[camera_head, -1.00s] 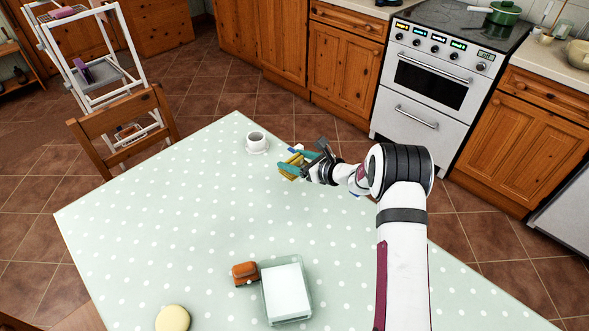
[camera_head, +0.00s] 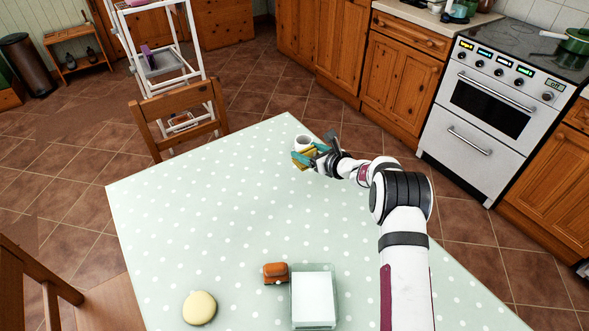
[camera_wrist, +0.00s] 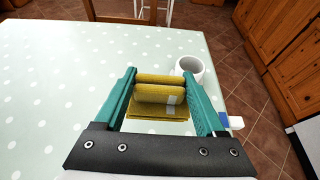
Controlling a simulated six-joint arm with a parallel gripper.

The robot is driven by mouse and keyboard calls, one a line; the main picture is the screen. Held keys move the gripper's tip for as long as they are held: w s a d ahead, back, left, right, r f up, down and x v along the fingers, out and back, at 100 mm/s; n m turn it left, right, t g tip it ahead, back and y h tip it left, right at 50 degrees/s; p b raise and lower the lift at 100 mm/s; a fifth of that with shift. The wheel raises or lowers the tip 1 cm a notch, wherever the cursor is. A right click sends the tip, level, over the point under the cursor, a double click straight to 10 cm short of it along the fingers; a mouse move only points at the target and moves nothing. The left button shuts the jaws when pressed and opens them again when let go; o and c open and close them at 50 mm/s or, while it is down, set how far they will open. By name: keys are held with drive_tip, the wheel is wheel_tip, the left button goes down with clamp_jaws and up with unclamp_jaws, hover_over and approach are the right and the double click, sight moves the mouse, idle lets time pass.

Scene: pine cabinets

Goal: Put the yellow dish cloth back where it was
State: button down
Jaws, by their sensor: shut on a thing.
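The yellow dish cloth (camera_wrist: 158,100), folded or rolled with a small pale label, is held between the teal fingers of my gripper (camera_wrist: 160,107) in the wrist view. In the head view my gripper (camera_head: 305,158) is shut on the cloth (camera_head: 304,160) over the far corner of the table. I cannot tell how high the cloth is above the tablecloth. A white mug (camera_wrist: 190,68) stands just beyond the cloth, at its right in the wrist view. In the head view the mug (camera_head: 303,142) is partly hidden behind the gripper and cloth.
The table (camera_head: 190,210) has a pale green dotted cover, mostly clear in the middle. Near its front are a pale yellow round thing (camera_head: 200,307), an orange-brown object (camera_head: 275,272) and a clear box with white contents (camera_head: 313,298). A wooden chair (camera_head: 180,118) stands at the far side.

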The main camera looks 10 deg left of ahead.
drive_tip(key=a+f, duration=0.2)
drive_tip(key=a, duration=0.1)
drive_tip(key=a+f, duration=0.1)
drive_tip(key=shift+w+a+f, duration=0.15)
drive_tip(key=shift+w+a, duration=0.15)
drive_tip(key=shift+w, duration=0.1)
drive_tip(key=shift+f, duration=1.8)
drive_tip(key=shift+f, duration=0.1)
